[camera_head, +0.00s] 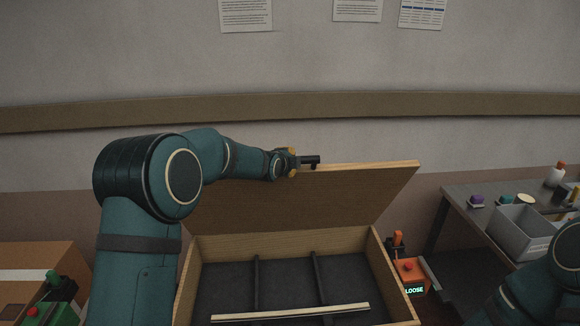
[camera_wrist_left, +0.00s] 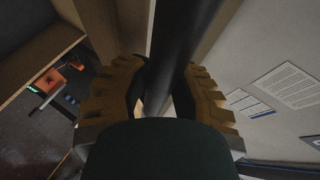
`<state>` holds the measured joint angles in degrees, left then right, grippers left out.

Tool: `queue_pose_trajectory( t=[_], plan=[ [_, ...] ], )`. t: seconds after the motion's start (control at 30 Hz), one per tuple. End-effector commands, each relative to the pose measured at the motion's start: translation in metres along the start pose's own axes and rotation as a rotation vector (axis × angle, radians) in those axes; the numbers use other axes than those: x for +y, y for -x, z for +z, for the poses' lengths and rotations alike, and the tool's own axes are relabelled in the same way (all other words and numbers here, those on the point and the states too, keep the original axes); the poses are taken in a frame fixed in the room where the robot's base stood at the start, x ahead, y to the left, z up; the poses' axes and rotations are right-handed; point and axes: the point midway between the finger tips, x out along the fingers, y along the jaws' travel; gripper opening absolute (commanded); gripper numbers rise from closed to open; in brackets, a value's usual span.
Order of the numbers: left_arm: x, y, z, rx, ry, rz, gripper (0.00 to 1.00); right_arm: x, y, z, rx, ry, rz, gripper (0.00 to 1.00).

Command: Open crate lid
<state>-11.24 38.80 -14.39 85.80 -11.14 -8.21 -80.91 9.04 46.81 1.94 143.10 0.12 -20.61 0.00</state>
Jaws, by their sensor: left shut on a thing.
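The wooden crate (camera_head: 389,285) stands in front of me in the head view. Its lid (camera_head: 330,200) is raised and tilted up at the back, so the inside shows. The inside is dark, with thin dark dividers. My left gripper (camera_head: 294,162) is at the lid's top edge, shut on the black handle (camera_head: 311,159). In the left wrist view the yellow-brown fingers (camera_wrist_left: 158,92) close around the dark handle bar (camera_wrist_left: 185,45). My right arm shows at the lower right of the head view, but its gripper cannot be made out.
A light strip (camera_head: 290,313) lies across the crate's front part. An orange device (camera_head: 408,276) reading "LOOSE" is right of the crate. A table (camera_head: 455,198) with a grey bin (camera_head: 522,236) stands at right. A cardboard box (camera_head: 40,258) is at left. The wall is behind.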

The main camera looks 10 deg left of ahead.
Motion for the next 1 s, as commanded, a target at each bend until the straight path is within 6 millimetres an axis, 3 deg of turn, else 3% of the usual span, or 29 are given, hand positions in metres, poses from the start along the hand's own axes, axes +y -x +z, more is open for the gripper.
queue_pose_trajectory(
  t=[0.37, 0.4, 0.47, 0.83, 1.0],
  plan=[
    [0.0, 0.0, -0.002, 0.002, -0.001, 0.001, 0.0, 0.0, 0.0, 0.0, 0.0, 0.0, 0.0, 0.62],
    [0.0, 0.0, -0.002, 0.002, -0.001, 0.001, 0.35, 0.0, 0.0, 0.0, 0.0, 0.0, 0.0, 0.62],
    [0.0, 0.0, -0.001, 0.002, -0.001, 0.001, 0.56, 0.0, 0.0, 0.0, 0.0, 0.0, 0.0, 0.62],
    [-0.001, 0.002, 0.0, 0.0, -0.001, 0.0, 0.57, 0.0, 0.0, 0.0, 0.0, 0.0, 0.0, 0.62],
    [-0.002, 0.02, -0.001, 0.001, -0.001, -0.002, 0.57, 0.0, 0.0, 0.0, 0.0, 0.0, 0.0, 0.62]
  ],
)
